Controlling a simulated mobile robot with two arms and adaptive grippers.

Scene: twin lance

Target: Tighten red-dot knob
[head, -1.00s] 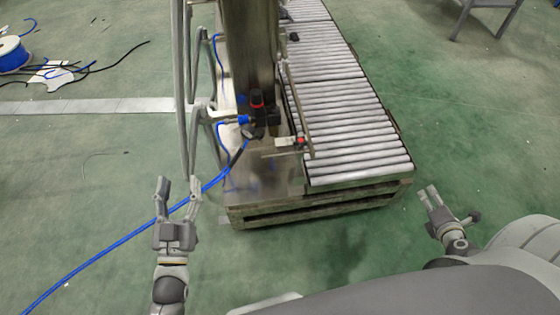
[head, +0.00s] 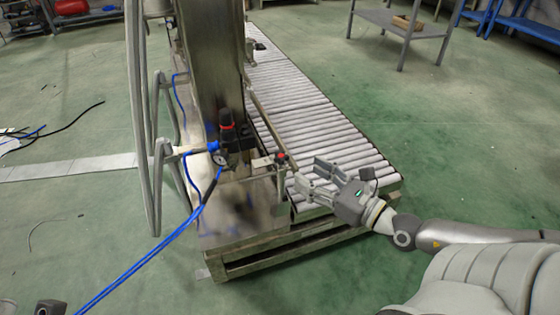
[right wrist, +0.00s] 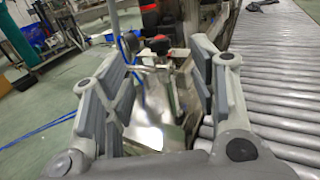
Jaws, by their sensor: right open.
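A small knob with a red top (head: 281,158) sits on a bracket at the right of the steel post. It also shows between my fingers in the right wrist view (right wrist: 173,55). My right gripper (head: 307,174) is open and empty, just right of this knob and apart from it, with its fingers pointing left towards it. In the right wrist view its two fingers (right wrist: 168,72) stand wide on either side of the knob. Of my left arm only small grey parts show at the bottom left edge of the head view; its fingers cannot be made out.
A black regulator with a red band (head: 227,125) and a gauge (head: 219,159) stands left of the knob, with a blue hose (head: 160,248) running from it. The steel post (head: 213,70) rises behind. A roller conveyor (head: 310,115) runs to the right. Green floor is open around.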

